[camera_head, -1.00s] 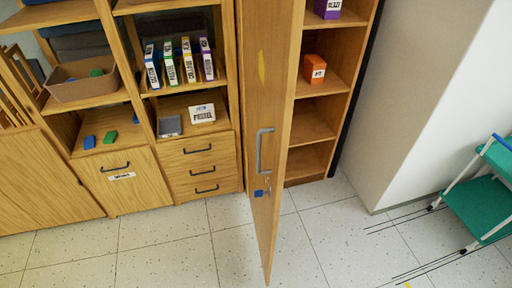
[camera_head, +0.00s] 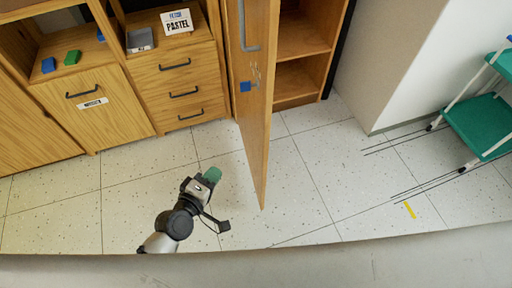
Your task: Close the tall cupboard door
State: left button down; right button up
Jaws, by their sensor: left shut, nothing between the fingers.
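The tall cupboard door (camera_head: 257,130) stands wide open, swung out toward me and seen nearly edge-on. It has a grey bar handle (camera_head: 246,28) and a blue tag (camera_head: 246,87) below it. The cupboard's open shelves (camera_head: 300,40) show to the right of the door. My left gripper (camera_head: 212,175) is shut and empty, low over the floor to the left of the door's lower end, apart from it. My right gripper is not in view.
Wooden drawers (camera_head: 178,85) and a low cabinet (camera_head: 93,105) stand left of the door. A white wall block (camera_head: 390,70) is on the right, with a green-shelved trolley (camera_head: 480,125) beyond it. The tiled floor (camera_head: 310,180) is clear around the door.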

pick_arm(q)
notch_tip(320, 180, up, 6)
jog(key=d+n+t+h+b, duration=0.1)
jog(key=d+n+h+b, duration=0.1)
jog(key=p, duration=0.1)
send_near(263, 124)
jog(key=w, duration=0.5)
jog(key=shift+w+d+f+p, duration=0.1)
jog(key=shift+d+p, duration=0.1)
jog(key=shift+d, duration=0.35)
jog(key=shift+d+f+p, duration=0.1)
jog(key=shift+d+p, duration=0.05)
jog(key=shift+d, duration=0.45)
jog(key=shift+w+d, duration=0.1)
jog(key=shift+d, duration=0.55)
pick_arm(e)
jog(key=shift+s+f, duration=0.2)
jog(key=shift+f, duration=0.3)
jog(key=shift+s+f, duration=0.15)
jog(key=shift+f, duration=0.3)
